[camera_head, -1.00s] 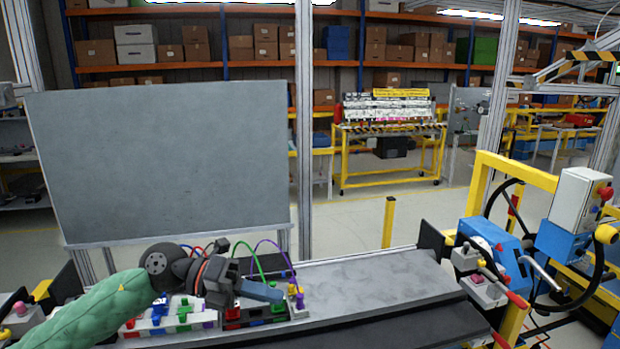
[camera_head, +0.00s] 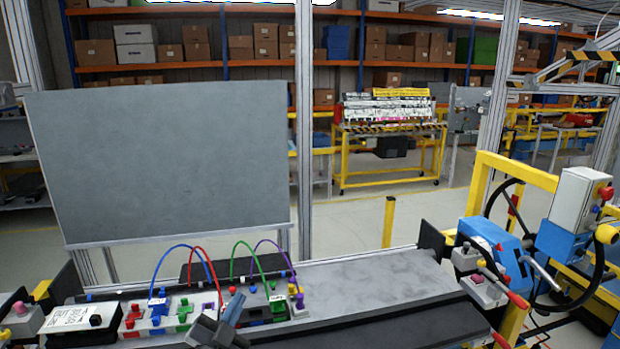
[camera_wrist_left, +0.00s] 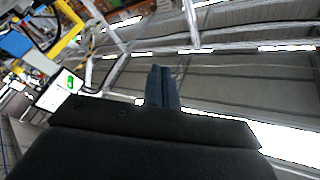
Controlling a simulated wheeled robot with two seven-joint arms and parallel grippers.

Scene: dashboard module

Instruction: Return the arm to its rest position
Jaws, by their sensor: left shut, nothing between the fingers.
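My left gripper (camera_head: 233,308) shows at the bottom of the head view, in front of the dashboard module (camera_head: 172,313). Its dark fingers are shut with nothing between them. In the left wrist view the shut fingers (camera_wrist_left: 162,88) point up toward the ceiling beams and lights. Most of my left arm is below the picture in the head view. The module carries red, blue, green and purple blocks, with a blue cable (camera_head: 158,270), a red cable (camera_head: 210,268), a green cable (camera_head: 250,257) and a purple cable (camera_head: 284,250) arching above. My right gripper is not in view.
A grey panel (camera_head: 160,165) stands behind the workbench. The bench surface (camera_head: 370,283) right of the module is bare. A blue and yellow machine (camera_head: 497,250) with levers stands at the right. A white-labelled black box (camera_head: 80,325) sits at the left.

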